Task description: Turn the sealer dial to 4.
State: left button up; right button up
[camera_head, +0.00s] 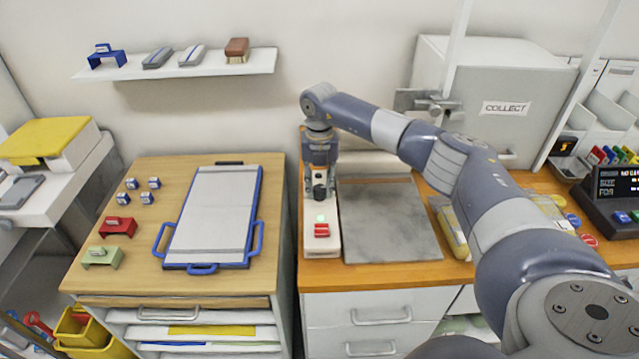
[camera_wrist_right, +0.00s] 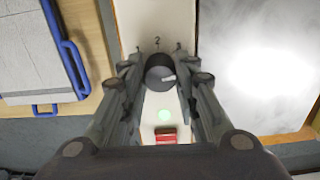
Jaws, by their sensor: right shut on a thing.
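The sealer's white control strip (camera_head: 331,240) stands on the wooden counter beside its grey plate (camera_head: 390,222). The dark round sealer dial (camera_head: 319,190) is on this strip; in the right wrist view the dial (camera_wrist_right: 158,76) has a pale pointer mark directed to the right. A "2" is readable just beyond the dial's top; other marks are partly hidden by the fingers. My right gripper (camera_head: 320,172) reaches down from above, and its fingers are shut on the dial, one on each side. My left gripper is not in view.
A green light (camera_head: 321,218) and a red switch (camera_head: 322,230) are on the strip below the dial. A blue-framed board (camera_head: 215,215) lies on the left cabinet. A grey box marked COLLECT (camera_head: 510,107) stands at the back right. The grey plate is bare.

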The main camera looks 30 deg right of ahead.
aim_at(320, 187)
jog(key=shift+w+r+m, duration=0.1)
jog(key=shift+r+m, duration=0.05)
jog(key=shift+m, duration=0.85)
jog(key=o, duration=1.1)
notch_tip(320, 187, up, 12)
jog(key=shift+f, duration=0.1)
